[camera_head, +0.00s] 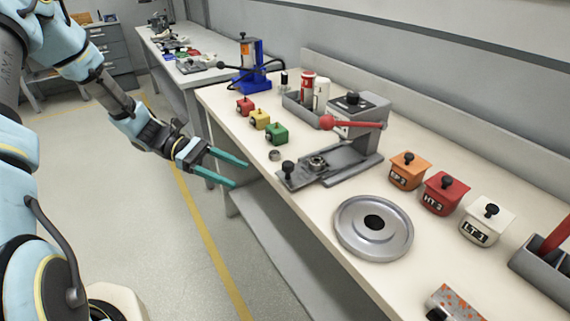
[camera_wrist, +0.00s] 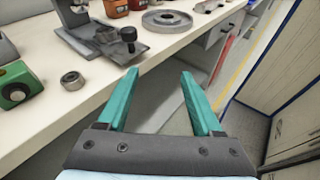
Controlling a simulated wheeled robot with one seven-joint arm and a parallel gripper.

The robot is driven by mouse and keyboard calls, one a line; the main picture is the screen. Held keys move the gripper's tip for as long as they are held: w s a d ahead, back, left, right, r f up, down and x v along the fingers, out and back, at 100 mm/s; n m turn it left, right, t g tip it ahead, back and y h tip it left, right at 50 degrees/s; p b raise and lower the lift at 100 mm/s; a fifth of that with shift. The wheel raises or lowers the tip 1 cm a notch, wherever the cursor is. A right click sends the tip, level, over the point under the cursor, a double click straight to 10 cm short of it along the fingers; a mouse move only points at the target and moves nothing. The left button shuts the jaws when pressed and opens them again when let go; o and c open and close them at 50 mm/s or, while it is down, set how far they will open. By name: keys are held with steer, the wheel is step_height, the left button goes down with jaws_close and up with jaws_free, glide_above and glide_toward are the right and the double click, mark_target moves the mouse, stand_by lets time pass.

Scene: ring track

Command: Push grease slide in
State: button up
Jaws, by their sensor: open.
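The grease slide (camera_head: 307,172) is a flat grey plate with a black knob (camera_head: 288,167). It sticks out from the front of the grey grease press (camera_head: 352,149) on the bench, with a bearing (camera_head: 317,163) on it. In the wrist view the slide (camera_wrist: 115,44) and its black knob (camera_wrist: 128,34) show at the upper middle, near the bench's front edge. My gripper (camera_head: 243,174) has teal fingers, open and empty. It hangs beside the bench's front edge, left of the knob and apart from it. The fingers also show in the wrist view (camera_wrist: 158,75).
A loose ring (camera_head: 275,155) and red, yellow and green (camera_head: 276,133) boxes stand left of the slide. A round metal disc (camera_head: 374,227) lies right of it. Orange, red and white (camera_head: 486,222) boxes stand behind the disc. A red lever (camera_head: 350,124) crosses the press. The floor aisle is clear.

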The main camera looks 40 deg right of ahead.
mark_target(288, 163)
steer(key=s+d+h+p, duration=0.1)
steer(key=d, duration=0.2)
steer(key=s+d+n+g+h+p, duration=0.1)
steer(key=s+d, duration=0.1)
steer(key=d, duration=0.2)
steer(key=s+d+h+p, duration=0.1)
steer(key=s+d, duration=0.1)
steer(key=d, duration=0.2)
steer(key=shift+s+r+n+g, duration=0.15)
steer(key=shift+n+g, duration=0.15)
steer(key=shift+n, duration=0.1)
steer(key=shift+s+d+p, duration=0.4)
steer(key=shift+s+d, duration=0.05)
steer(key=shift+s, duration=0.1)
steer(key=shift+c, duration=0.2)
jaws_close()
stand_by(0.4)
